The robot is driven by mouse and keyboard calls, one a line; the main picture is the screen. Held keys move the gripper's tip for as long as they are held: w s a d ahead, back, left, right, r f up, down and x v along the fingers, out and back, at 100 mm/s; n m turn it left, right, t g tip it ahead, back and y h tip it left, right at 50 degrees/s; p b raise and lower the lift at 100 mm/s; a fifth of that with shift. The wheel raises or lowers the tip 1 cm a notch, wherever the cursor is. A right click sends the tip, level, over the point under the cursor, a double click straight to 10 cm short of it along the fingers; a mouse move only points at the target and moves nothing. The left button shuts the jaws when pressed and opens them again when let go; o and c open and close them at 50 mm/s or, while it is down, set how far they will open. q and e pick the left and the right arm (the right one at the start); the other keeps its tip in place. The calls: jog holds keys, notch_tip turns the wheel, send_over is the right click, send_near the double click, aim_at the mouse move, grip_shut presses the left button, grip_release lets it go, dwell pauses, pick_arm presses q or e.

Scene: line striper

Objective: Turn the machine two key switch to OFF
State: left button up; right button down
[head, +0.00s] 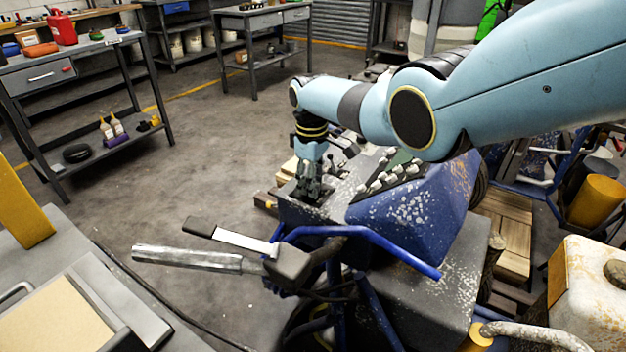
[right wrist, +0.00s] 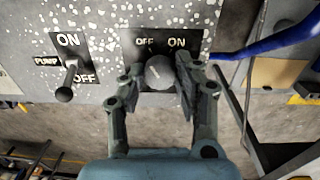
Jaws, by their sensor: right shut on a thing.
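The key switch (right wrist: 160,72) shows in the right wrist view as a round grey knob on a black plate marked OFF at left and ON at right. My right gripper (right wrist: 159,80) has its fingers on both sides of the knob and is shut on it. In the head view my right gripper (head: 309,190) reaches down to the grey top panel of the blue line striper (head: 415,205). There the fingers hide the switch. The exact turn of the key cannot be told. My left gripper is not in view.
A pump lever (right wrist: 68,80) with ON and OFF labels stands left of the switch in the right wrist view. A blue handlebar (head: 375,240) and a grey grip (head: 190,259) lie in front of the panel. A workbench (head: 70,75) stands at the left.

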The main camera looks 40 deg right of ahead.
dwell(0.4)
jog(key=c, duration=0.9)
grip_release()
jog(key=shift+c, duration=0.2)
jog(key=shift+r, duration=0.1)
notch_tip(320, 180, up, 12)
jog(key=shift+a, duration=0.2)
jog(key=shift+s, duration=0.1)
